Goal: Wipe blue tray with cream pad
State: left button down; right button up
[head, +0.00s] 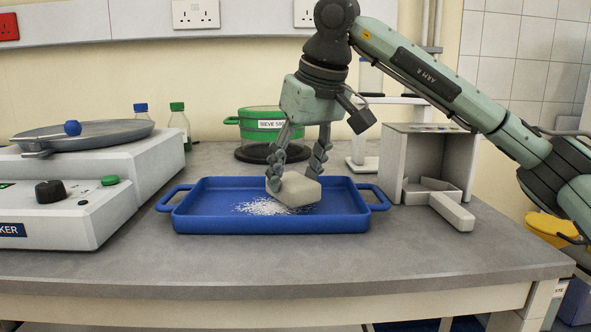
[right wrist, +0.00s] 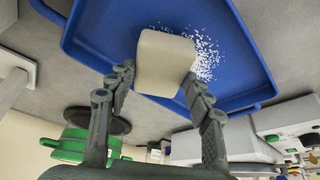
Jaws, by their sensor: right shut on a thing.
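The blue tray (head: 340,213) lies flat on the bench with a handle at each end. A patch of white granules (head: 258,207) lies on its floor, left of the cream pad. The cream pad (head: 297,190) is a pale block in the right half of the tray. My right gripper (head: 296,178) points down over the tray and is shut on the pad. In the right wrist view the pad (right wrist: 165,63) sits between the fingers, with the granules beside it. I cannot tell whether the pad touches the tray floor. My left gripper is not in view.
A shaker (head: 70,215) stands close left of the tray. A grey open box (head: 430,160) stands close to the right, with a grey block (head: 452,211) in front. The bench front (head: 300,265) is clear.

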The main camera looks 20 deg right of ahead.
jog(key=shift+f+b, duration=0.3)
jog(key=shift+f, duration=0.35)
jog(key=shift+a, duration=0.1)
jog(key=shift+w+a+r+p, duration=0.15)
jog(key=shift+a+p, duration=0.15)
jog(key=shift+a, duration=0.15)
jog(key=shift+w+a+r+p, duration=0.1)
jog(key=shift+w+a+p, duration=0.05)
jog(key=shift+a+p, duration=0.2)
jog(key=shift+w+a+f+p, duration=0.1)
jog(key=shift+w+a+p, duration=0.15)
jog(key=shift+a, duration=0.45)
jog(key=shift+w+a+f+p, duration=0.15)
jog(key=shift+a+p, duration=0.1)
jog(key=shift+a, duration=0.45)
jog(key=shift+w+a+p, duration=0.2)
jog(key=shift+a+p, duration=0.05)
jog(key=shift+a, duration=0.45)
jog(key=shift+d+f, duration=0.1)
